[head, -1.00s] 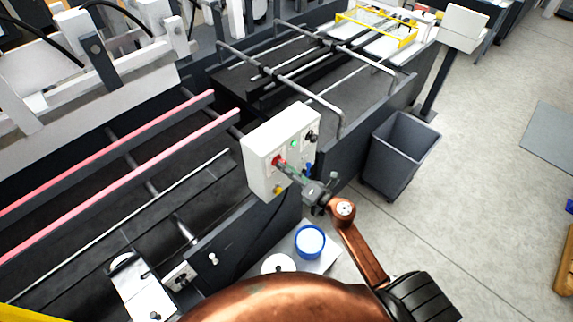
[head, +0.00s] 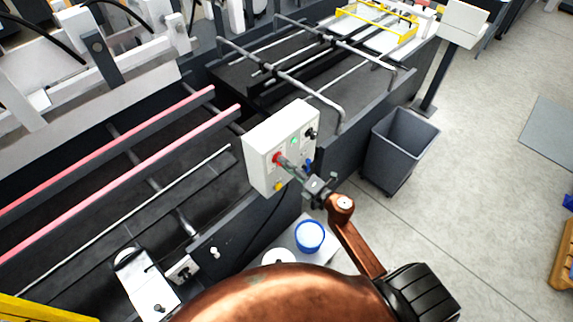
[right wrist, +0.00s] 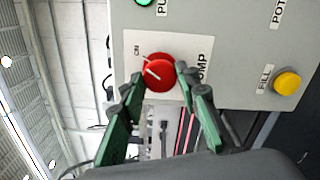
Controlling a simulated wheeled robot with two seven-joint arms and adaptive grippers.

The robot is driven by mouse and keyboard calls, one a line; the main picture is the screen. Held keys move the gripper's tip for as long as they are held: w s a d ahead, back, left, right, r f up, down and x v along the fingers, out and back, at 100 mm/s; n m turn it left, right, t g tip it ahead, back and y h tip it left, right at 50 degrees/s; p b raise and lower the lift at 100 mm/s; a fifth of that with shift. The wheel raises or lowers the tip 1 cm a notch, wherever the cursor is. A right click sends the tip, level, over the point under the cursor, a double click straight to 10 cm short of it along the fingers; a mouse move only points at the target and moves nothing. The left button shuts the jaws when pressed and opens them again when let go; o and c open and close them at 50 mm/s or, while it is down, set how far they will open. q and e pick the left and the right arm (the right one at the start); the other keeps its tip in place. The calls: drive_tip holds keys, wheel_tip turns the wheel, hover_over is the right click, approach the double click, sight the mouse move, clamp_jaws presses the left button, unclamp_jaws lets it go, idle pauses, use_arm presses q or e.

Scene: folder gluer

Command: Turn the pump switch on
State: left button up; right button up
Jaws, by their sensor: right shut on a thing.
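In the head view the red knob (head: 277,158) sits on the front of the white control box (head: 262,150). My right gripper (head: 290,166) reaches it from the lower right. In the right wrist view its green fingers (right wrist: 164,92) stand on either side of the knob, shut on it. The exact finger contact is hard to see. My left gripper is not in view.
The box also carries a yellow FILL button (right wrist: 287,82), a green button (right wrist: 146,2) and a black knob (head: 310,133). A blue-rimmed bucket (head: 309,236) stands below. A grey bin (head: 400,150) stands right of the machine, with open floor beyond.

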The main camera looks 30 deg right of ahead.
drive_tip(key=o, duration=1.1)
drive_tip(key=shift+o, duration=0.2)
drive_tip(key=v, duration=1.2)
